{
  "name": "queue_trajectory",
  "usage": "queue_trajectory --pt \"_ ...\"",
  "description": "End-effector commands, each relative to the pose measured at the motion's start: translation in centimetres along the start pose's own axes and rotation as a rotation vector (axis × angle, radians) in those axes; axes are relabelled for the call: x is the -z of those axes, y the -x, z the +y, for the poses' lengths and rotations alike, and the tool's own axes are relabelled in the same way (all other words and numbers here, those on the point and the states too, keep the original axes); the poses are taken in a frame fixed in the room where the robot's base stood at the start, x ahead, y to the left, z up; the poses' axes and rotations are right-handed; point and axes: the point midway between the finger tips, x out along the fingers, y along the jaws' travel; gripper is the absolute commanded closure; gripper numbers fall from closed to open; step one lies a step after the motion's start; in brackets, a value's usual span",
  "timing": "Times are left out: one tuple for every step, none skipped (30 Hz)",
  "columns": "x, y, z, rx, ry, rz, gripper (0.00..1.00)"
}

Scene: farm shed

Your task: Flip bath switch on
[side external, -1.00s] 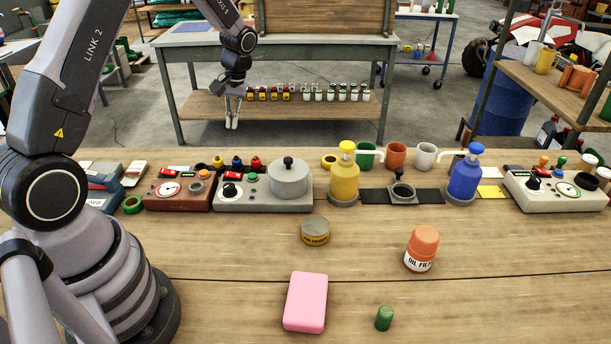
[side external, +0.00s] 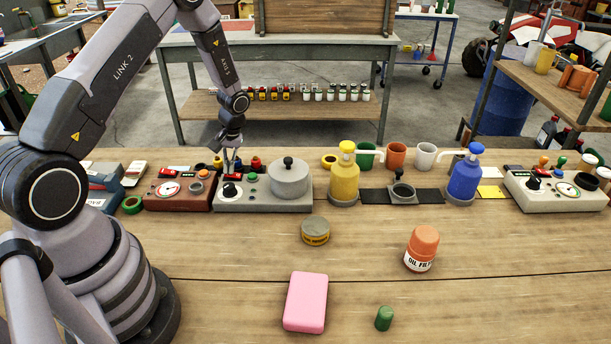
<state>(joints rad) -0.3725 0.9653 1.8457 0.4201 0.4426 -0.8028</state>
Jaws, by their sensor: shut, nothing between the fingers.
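The bath is a grey box (side external: 290,204) with a round lidded pot (side external: 288,180) on its right side. Its panel carries a red switch (side external: 231,173), a black knob (side external: 230,191) and a green button (side external: 251,178). My gripper (side external: 230,168) points down at the red switch, with its shut, empty fingertips at or just above it. The fingers partly cover the switch, so I cannot tell its position or whether they touch it.
A red-brown box with a dial (side external: 168,203) stands close on the left. A yellow pump bottle (side external: 344,180) stands to the right, with a blue one (side external: 465,180) further right. A tin (side external: 315,231), a pink block (side external: 305,303) and an oil filter (side external: 422,249) lie in front.

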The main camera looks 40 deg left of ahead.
Motion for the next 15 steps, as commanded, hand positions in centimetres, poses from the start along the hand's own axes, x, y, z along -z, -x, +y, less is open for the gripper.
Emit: queue_trajectory --pt "0.01 -0.10 -0.01 0.000 0.000 0.000 1.00" --pt "0.02 -0.11 0.00 0.000 0.000 0.000 1.00" --pt "0.02 -0.12 0.00 0.000 0.000 0.000 1.00" --pt "0.02 -0.11 0.00 0.000 0.000 0.000 1.00" --pt "0.02 -0.10 0.00 0.000 0.000 0.000 1.00" --pt "0.02 -0.09 0.00 0.000 0.000 0.000 1.00" --pt "0.02 -0.09 0.00 0.000 0.000 0.000 1.00" --pt "0.02 -0.08 0.00 0.000 0.000 0.000 1.00" --pt "0.02 -0.11 -0.01 0.000 0.000 0.000 1.00" --pt "0.01 -0.21 -0.04 0.000 0.000 0.000 1.00" --pt "0.00 -0.40 -0.09 0.000 0.000 -0.001 1.00" --pt "-0.02 -0.80 -0.20 0.001 0.001 -0.002 1.00" --pt "0.01 -0.78 -0.19 0.000 0.001 -0.001 1.00" --pt "0.02 -0.75 -0.17 0.000 0.001 0.000 1.00" --pt "0.02 -0.75 -0.17 0.000 0.001 0.000 1.00"
